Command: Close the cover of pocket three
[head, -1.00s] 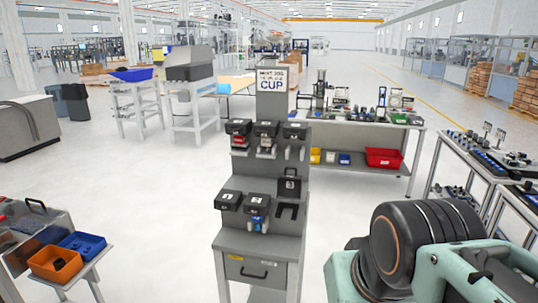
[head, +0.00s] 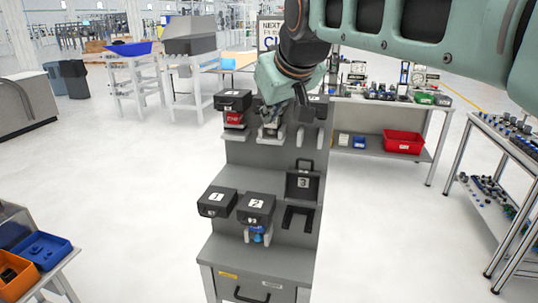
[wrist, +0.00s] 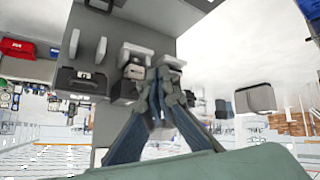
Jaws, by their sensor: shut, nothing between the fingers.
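Pocket three is at the right end of the lower row of the grey rack in the head view. Its black cover (head: 303,184), marked 3, stands raised, with a handle at its top. Below it, the dark forked holder (head: 298,218) of the pocket is exposed and looks empty. My gripper (head: 301,98) is in front of the upper row, well above the cover of pocket three and apart from it. In the wrist view my gripper (wrist: 159,92) has its fingers together and empty. The arm hides part of the upper row.
Lower covers one (head: 217,201) and two (head: 256,207) are down, with a blue item under two. The upper-left cover (head: 233,100) is above a red item. A bench with a red bin (head: 403,141) stands behind right. Floor right of the rack is clear.

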